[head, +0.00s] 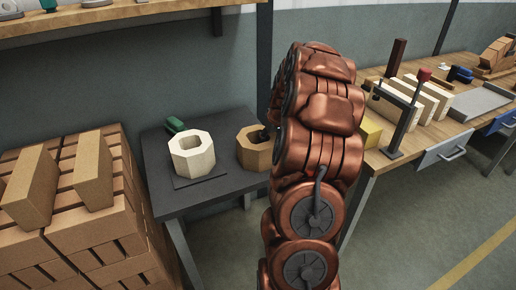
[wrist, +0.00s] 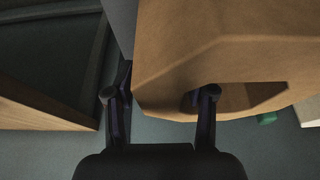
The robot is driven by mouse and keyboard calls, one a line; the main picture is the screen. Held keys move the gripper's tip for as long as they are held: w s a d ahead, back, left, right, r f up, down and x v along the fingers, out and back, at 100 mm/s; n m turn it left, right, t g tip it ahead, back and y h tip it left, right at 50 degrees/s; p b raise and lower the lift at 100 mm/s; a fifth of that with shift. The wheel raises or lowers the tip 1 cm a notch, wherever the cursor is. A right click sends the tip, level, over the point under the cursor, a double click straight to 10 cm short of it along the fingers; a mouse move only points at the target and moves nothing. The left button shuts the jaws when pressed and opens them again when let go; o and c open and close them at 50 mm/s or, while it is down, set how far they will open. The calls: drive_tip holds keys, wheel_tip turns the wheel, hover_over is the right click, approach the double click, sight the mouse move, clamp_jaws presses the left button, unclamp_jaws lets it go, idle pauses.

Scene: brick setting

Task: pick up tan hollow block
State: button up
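The tan hollow block (head: 251,155) is a faceted ring at the right end of the dark grey table, partly hidden by my arm. In the wrist view the tan hollow block (wrist: 225,55) fills the upper right, close to the camera. My gripper (wrist: 160,95) has its fingers spread around one wall of it. The left finger is outside, beside the block's edge. The right finger is at the block's opening. I see no clear pinch on the wall. In the head view the gripper is mostly hidden behind my arm.
A cream hollow block (head: 192,160) stands on a dark mat left of the tan one, with a green object (head: 175,125) behind. Stacked bricks (head: 90,200) are at the left. A wooden workbench (head: 455,68) with blocks and tools stands right. A shelf (head: 130,14) overhangs the table.

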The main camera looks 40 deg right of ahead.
clamp_jaws()
drive_tip(key=shift+r, duration=0.1)
idle(0.6)
